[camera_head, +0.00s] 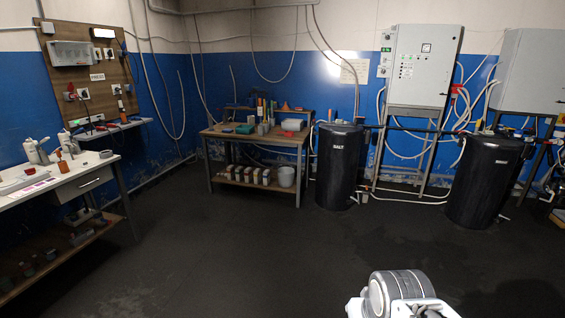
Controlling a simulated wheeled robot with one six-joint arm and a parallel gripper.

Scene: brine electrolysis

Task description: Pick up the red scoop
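I cannot pick out the red scoop for sure at this distance. A small red item (29,171) lies on the white bench (68,168) at the left, too small to make out. A reddish-orange, funnel-like thing (285,106) stands at the back of the wooden table (215,133) in the middle distance. Part of my arm shows at the bottom right, over the floor and far from both tables. My gripper is not in view.
A black tank marked SALT (337,170) stands right of the wooden table, and another black tank (483,185) stands further right. Grey cabinets (423,65) with hoses are behind. A grey bucket (286,177) sits on the table's lower shelf. The dark floor (230,250) between is clear.

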